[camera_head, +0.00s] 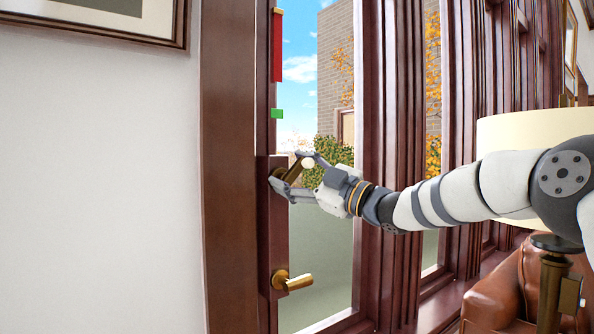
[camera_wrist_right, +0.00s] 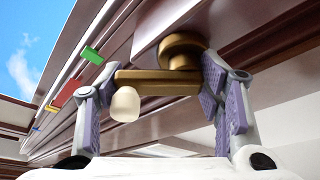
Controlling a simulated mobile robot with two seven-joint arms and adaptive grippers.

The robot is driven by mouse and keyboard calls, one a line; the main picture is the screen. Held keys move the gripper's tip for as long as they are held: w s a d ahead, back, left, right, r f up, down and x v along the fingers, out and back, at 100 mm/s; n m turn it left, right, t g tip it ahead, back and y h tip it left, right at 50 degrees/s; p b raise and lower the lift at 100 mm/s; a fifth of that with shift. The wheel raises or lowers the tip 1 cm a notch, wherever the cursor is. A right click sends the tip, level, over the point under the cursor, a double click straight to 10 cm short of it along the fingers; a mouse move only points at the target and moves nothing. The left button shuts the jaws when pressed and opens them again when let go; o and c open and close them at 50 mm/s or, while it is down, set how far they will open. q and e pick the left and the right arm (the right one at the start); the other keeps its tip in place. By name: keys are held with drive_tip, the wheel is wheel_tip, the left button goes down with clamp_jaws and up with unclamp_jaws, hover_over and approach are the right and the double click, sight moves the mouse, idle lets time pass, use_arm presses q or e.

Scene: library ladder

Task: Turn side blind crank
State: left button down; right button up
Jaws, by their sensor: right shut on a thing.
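The blind crank (camera_head: 293,171) is a brass arm with a pale knob, mounted on the dark red-brown window frame. My right gripper (camera_head: 290,172) reaches in from the right and is shut on the crank, one finger at each end of its arm. In the right wrist view the brass crank arm (camera_wrist_right: 158,82) lies between the purple-padded fingers (camera_wrist_right: 158,95). Its pale knob (camera_wrist_right: 125,104) hangs beside the left finger, and its round hub (camera_wrist_right: 182,48) is by the right finger. My left gripper is not in view.
A red strip (camera_head: 277,45) and a green marker (camera_head: 277,114) are on the frame above the crank, with a gap between them. A brass handle (camera_head: 292,281) is below. A lamp (camera_head: 520,133) and leather armchair (camera_head: 497,296) stand at right, near my arm.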

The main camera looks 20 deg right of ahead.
drive_tip(key=n, duration=0.1)
drive_tip(key=n+g, duration=0.1)
drive_tip(key=n, duration=0.1)
drive_tip(key=r+n, duration=0.1)
drive_tip(key=shift+s+a+n+g+p, duration=0.15)
drive_tip(key=shift+a+n+g+p, duration=0.15)
drive_tip(key=shift+g+p, duration=0.1)
use_arm(q)
drive_tip(key=shift+w+r+t+p, duration=0.3)
drive_tip(key=shift+w+r+t, duration=0.1)
drive_tip(key=shift+w+r, duration=0.6)
use_arm(e)
drive_tip(key=n+g, duration=0.1)
drive_tip(key=n, duration=0.1)
drive_tip(key=n+g, duration=0.1)
drive_tip(key=n, duration=0.1)
drive_tip(key=shift+s+a+n, duration=0.1)
drive_tip(key=shift+a+n, duration=0.3)
drive_tip(key=shift+f, duration=0.1)
drive_tip(key=o, duration=1.1)
drive_tip(key=shift+o, duration=0.2)
drive_tip(key=shift+d, duration=0.1)
drive_tip(key=v, duration=1.2)
